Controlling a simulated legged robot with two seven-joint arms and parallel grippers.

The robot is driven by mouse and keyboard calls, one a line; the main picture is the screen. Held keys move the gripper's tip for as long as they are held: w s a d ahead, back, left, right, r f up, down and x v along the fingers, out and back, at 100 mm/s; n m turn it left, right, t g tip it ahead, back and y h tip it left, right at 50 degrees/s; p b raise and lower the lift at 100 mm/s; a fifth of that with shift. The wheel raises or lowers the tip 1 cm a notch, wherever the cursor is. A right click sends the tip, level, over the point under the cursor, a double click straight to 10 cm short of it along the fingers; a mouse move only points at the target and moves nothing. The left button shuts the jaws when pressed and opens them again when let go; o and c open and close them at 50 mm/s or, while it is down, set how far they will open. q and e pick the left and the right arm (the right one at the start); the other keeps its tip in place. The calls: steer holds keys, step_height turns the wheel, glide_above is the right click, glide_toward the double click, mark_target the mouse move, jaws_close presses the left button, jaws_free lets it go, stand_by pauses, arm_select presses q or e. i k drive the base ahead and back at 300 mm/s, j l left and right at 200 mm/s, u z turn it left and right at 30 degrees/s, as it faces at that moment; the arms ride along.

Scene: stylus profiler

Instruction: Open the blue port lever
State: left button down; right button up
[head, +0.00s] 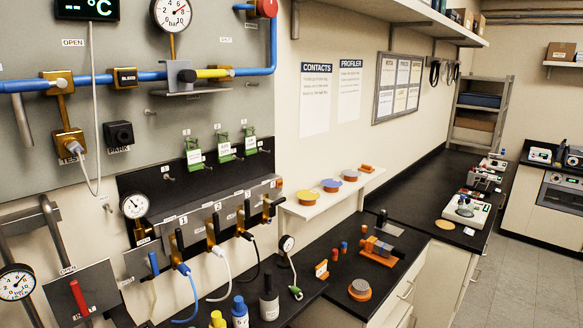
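A grey metal manifold (205,222) with a row of numbered ports runs along the lower part of the wall panel. A blue handle (153,263) stands near upright at its left end. A blue hose (195,301) hangs from a blue fitting (183,268) at the port marked 1. A dark lever (178,243) stands roughly upright above that fitting. Further dark levers (211,233) stand at the ports to the right. I cannot tell for sure which lever is the blue port's. Neither of my grippers is in view.
A pressure gauge (134,205) sits left of the manifold. A red lever (79,298) is at lower left. Green tags (193,152) hang above the ports. Bottles (269,298) stand on the dark bench (325,262) below. White and black hoses hang beside the blue one.

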mark_target(15, 86)
steer(key=u, duration=1.35)
